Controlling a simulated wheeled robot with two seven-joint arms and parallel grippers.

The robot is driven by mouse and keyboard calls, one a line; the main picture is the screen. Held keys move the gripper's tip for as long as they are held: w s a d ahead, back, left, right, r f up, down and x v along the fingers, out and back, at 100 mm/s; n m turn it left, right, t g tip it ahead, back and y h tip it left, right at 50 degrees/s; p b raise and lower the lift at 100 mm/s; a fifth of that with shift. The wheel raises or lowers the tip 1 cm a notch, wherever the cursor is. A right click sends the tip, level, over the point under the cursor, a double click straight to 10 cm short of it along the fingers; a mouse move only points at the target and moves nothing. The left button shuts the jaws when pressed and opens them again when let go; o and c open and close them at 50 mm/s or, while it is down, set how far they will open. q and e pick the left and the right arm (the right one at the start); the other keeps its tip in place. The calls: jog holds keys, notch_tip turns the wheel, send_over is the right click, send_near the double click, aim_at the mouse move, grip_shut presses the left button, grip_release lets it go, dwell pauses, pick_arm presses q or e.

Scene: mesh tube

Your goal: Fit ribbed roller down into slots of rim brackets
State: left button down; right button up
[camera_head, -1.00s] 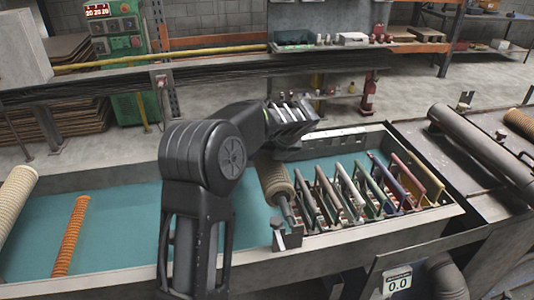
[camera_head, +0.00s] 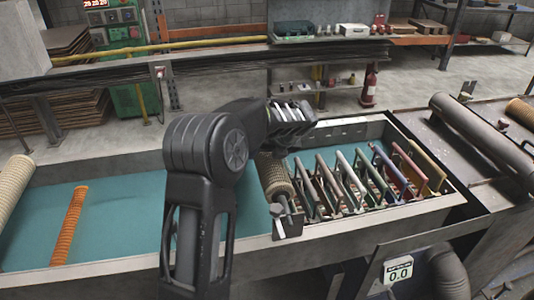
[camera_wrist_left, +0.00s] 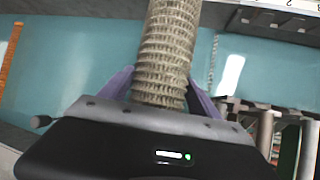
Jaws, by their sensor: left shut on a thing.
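The ribbed roller (camera_head: 275,178) is tan and lies lengthwise across the teal trough; its metal shaft end points at the near rim. In the left wrist view, the roller (camera_wrist_left: 165,50) runs between the purple fingers of my left gripper (camera_wrist_left: 161,93), which is shut on it. In the head view, the arm hides the fingers and the roller's far end. A grey rim bracket (camera_head: 289,226) stands on the near rim, just below the shaft end. I cannot tell whether the shaft sits in its slot. The far bracket is hidden. My right gripper is not in view.
Several coloured plates (camera_head: 362,180) stand in a rack close to the roller's right. An orange roller (camera_head: 71,228) and a cream roller (camera_head: 14,185) lie at the left. A grey pipe (camera_head: 483,143) lies on the right-hand bench. The teal trough floor (camera_head: 125,215) is largely clear.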

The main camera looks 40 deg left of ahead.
pick_arm(q)
jog(key=shift+r, duration=0.1)
jog(key=shift+c, duration=1.4)
grip_release()
jog(key=shift+o, duration=1.1)
jog(key=shift+b+v, duration=0.6)
jog(key=shift+v, duration=3.3)
